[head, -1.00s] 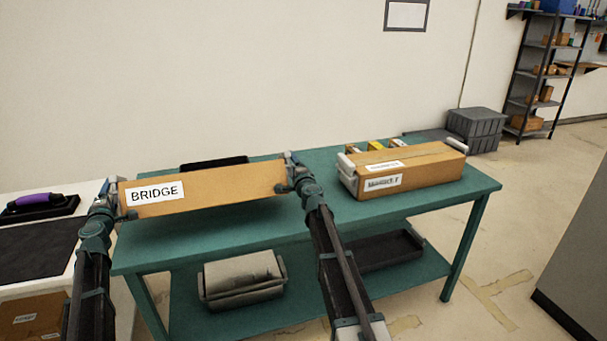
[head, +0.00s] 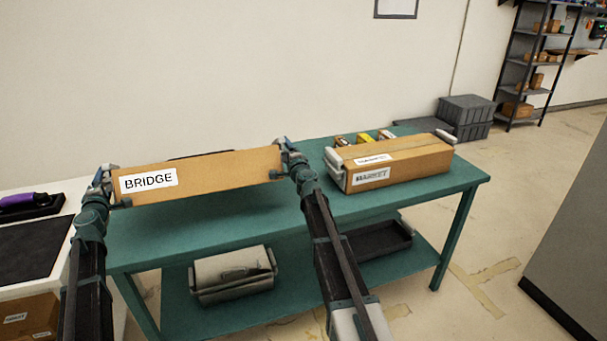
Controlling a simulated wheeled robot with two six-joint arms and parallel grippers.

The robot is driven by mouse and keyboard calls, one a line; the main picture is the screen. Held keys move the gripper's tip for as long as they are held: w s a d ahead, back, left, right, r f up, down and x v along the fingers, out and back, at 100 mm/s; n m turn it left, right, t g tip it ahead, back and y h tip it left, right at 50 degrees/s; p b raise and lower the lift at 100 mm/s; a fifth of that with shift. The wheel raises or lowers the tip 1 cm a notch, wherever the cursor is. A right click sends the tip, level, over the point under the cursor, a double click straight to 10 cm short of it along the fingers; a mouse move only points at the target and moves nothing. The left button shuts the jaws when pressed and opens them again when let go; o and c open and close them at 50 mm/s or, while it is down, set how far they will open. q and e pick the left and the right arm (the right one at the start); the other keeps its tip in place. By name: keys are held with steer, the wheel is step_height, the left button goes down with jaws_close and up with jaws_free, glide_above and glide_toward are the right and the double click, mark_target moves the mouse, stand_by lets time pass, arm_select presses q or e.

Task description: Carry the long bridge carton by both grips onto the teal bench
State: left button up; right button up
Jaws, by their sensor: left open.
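The long bridge carton (head: 215,178) is a brown box with a white BRIDGE label, in the left half of the head view. It spans between my two arms above the left part of the teal bench (head: 408,202), with a dark shadow on the bench top below it. My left gripper (head: 106,184) is at the carton's left end and is open. My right gripper (head: 287,164) is at its right end; its jaws are too small and covered to read. The carton's grips are mostly hidden by the grippers.
A brown MARKET carton (head: 400,164) with pale end grips stands on the bench's right part, small coloured items behind it. A white table (head: 20,250) adjoins at left. The lower shelf holds a grey case (head: 232,275) and a black tray (head: 380,243). A grey block stands at right.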

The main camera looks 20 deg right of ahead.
arm_select(q)
steer(key=shift+d+f+h, duration=0.2)
steer(key=shift+d+h, duration=0.2)
steer(key=shift+d, duration=0.5)
arm_select(e)
steer(key=shift+a+f+n+y, duration=0.15)
steer(key=shift+a+y, duration=0.1)
steer(key=shift+a, duration=0.25)
steer(key=shift+a+f+n+y, duration=0.15)
steer(key=shift+a+y, duration=0.1)
steer(key=shift+a, duration=0.25)
arm_select(q)
steer(key=shift+a+f+b, duration=0.65)
steer(key=shift+f+b, duration=0.35)
steer(key=shift+b, duration=0.15)
steer(key=shift+a+f+b, duration=0.6)
steer(key=shift+f+b, duration=0.4)
steer(key=shift+b, duration=0.1)
steer(key=shift+o, duration=0.5)
steer(key=shift+a, duration=0.2)
steer(key=o, duration=0.3)
steer(key=shift+a, duration=0.1)
arm_select(e)
steer(key=d+f, duration=0.1)
steer(key=f, duration=0.1)
steer(key=d+f, duration=0.1)
steer(key=d, duration=0.1)
steer(key=shift+f, duration=0.4)
steer(key=o, duration=0.4)
steer(key=shift+d, duration=0.1)
